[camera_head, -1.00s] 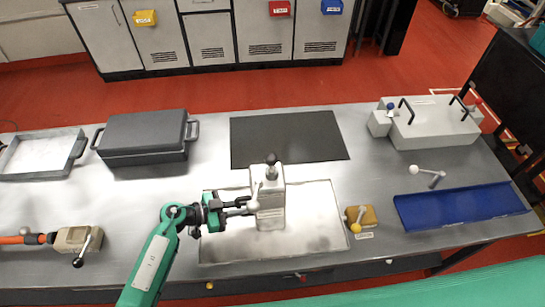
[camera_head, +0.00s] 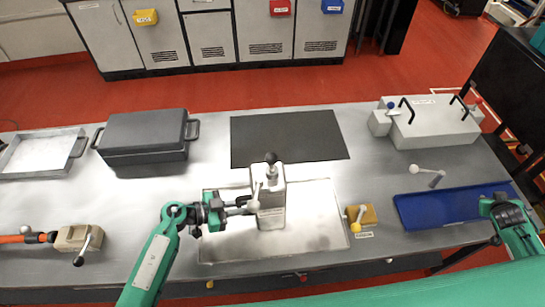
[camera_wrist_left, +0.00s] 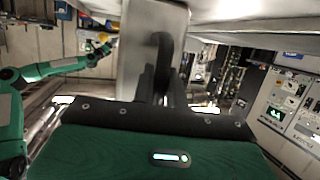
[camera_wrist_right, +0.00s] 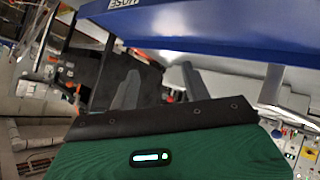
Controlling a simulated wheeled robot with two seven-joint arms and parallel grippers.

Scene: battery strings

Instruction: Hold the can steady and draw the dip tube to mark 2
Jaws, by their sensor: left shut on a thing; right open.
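The light grey can (camera_head: 271,208) stands upright on the bright metal tray (camera_head: 315,225) in the middle of the bench. The dip tube (camera_head: 271,172) with its dark round knob (camera_head: 270,158) rises from the can's top; no marks are legible. My left gripper (camera_head: 245,207) is shut on the left side of the can, and the can also fills the upper middle of the left wrist view (camera_wrist_left: 140,50). My right gripper (camera_wrist_right: 160,90) is open and empty. In the head view my right arm is at the right edge, by the blue tray's front right end.
The blue tray (camera_head: 450,207) lies at right, with a white-knobbed lever (camera_head: 430,174) behind it. A grey box with handles (camera_head: 430,122), dark mat (camera_head: 288,137) and dark case (camera_head: 145,136) stand farther back.

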